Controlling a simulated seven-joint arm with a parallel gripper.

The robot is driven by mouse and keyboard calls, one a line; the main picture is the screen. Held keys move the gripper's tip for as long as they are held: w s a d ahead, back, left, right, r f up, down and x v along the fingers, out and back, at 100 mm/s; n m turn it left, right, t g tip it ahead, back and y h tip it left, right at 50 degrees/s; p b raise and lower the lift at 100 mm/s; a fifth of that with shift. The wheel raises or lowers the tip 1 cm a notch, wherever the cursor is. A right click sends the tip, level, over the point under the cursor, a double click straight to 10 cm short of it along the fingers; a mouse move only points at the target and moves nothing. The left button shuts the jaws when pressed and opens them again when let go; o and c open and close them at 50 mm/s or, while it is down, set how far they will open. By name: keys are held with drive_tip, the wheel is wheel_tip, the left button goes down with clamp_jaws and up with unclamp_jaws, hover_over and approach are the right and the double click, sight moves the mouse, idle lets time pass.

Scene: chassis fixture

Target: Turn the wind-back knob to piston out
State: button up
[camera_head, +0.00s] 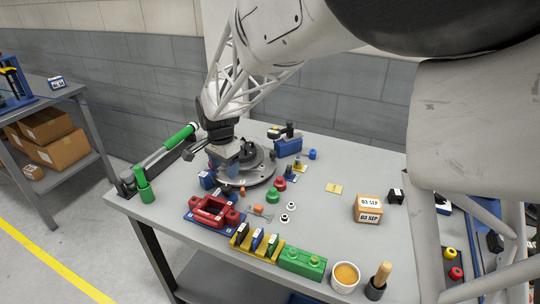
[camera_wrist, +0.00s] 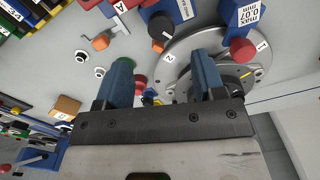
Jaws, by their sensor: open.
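My gripper (camera_head: 222,150) is over the back left of the table, above a grey disc assembly (camera_head: 262,176). In the wrist view its two blue fingers (camera_wrist: 162,82) are apart, with nothing held between them. The disc (camera_wrist: 178,50) carries the labels 1 and 2 and lies beyond the fingertips, partly hidden by the right finger. A red knob-like part (camera_wrist: 242,50) is by its rim at label 1. Another red round part (camera_wrist: 140,80) shows beside the left finger. I cannot tell which part is the wind-back knob, and no piston-out mark is readable.
A red fixture (camera_head: 212,211) stands in front of the disc. A yellow rack (camera_head: 257,247), green block (camera_head: 303,262) and yellow-filled cup (camera_head: 345,277) line the front edge. A green-handled tool (camera_head: 180,137) is at left. A box (camera_head: 369,208) stands right; the table's middle right is mostly clear.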

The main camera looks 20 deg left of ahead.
sight(226, 187)
drive_tip(key=shift+a+f, duration=0.15)
drive_tip(key=shift+f, duration=3.85)
drive_tip(key=shift+c, duration=0.2)
drive_tip(key=c, duration=0.9)
drive_tip(key=shift+n, duration=0.4)
drive_tip(key=n, duration=1)
